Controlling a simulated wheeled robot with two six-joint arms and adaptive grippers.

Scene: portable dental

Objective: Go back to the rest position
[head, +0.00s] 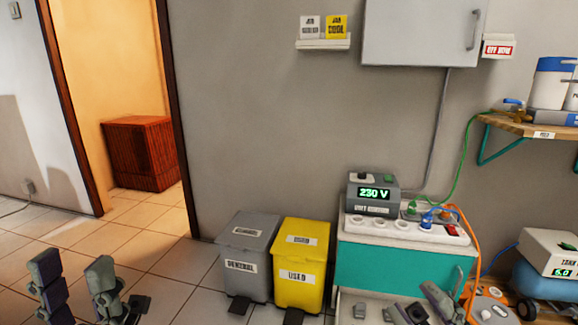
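My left gripper (73,266) is at the bottom left of the head view, above the tiled floor. Its two dark grey fingers stand upright and well apart, with nothing between them. My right gripper (418,298) is at the bottom edge, right of centre, in front of the teal cabinet (385,266). Its fingers look spread, and I see nothing held between them. The lower parts of both grippers are cut off by the frame.
A grey bin (247,245) and a yellow bin (301,262) stand left of the cabinet. A unit reading 230 V (373,194) sits on top of the cabinet. A blue tank (540,281) and orange cable (475,255) are at right. The doorway is at left.

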